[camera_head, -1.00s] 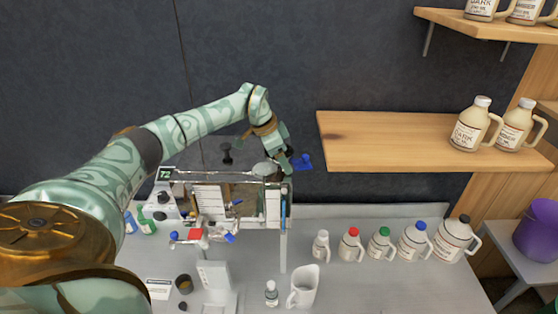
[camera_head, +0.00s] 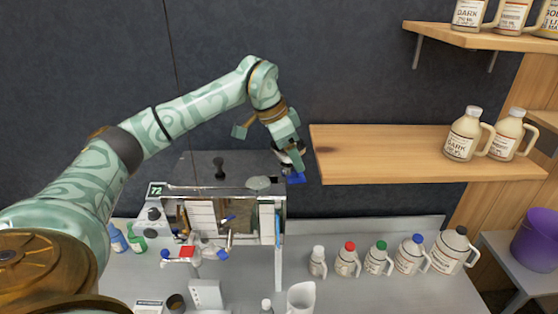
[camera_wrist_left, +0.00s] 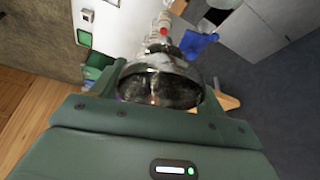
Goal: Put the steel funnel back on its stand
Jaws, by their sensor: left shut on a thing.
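My left gripper (camera_head: 290,150) is above the right end of the evaporator, near the left end of the wooden shelf. It is shut on the steel funnel (camera_wrist_left: 160,85), which shows in the left wrist view as a shiny round metal bowl between the green fingers. In the head view the fingers mostly hide the funnel. A blue piece (camera_head: 296,178) lies just below the gripper; it also shows beyond the funnel in the left wrist view (camera_wrist_left: 198,42). I cannot make out the funnel's stand for certain. My right gripper is not in view.
The evaporator (camera_head: 175,200) stands on the grey bench, with a grey disc (camera_head: 258,183) on its top. The wooden shelf (camera_head: 390,150) is close on the right. Several capped jugs line the bench, with a white pitcher (camera_head: 300,298) in front.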

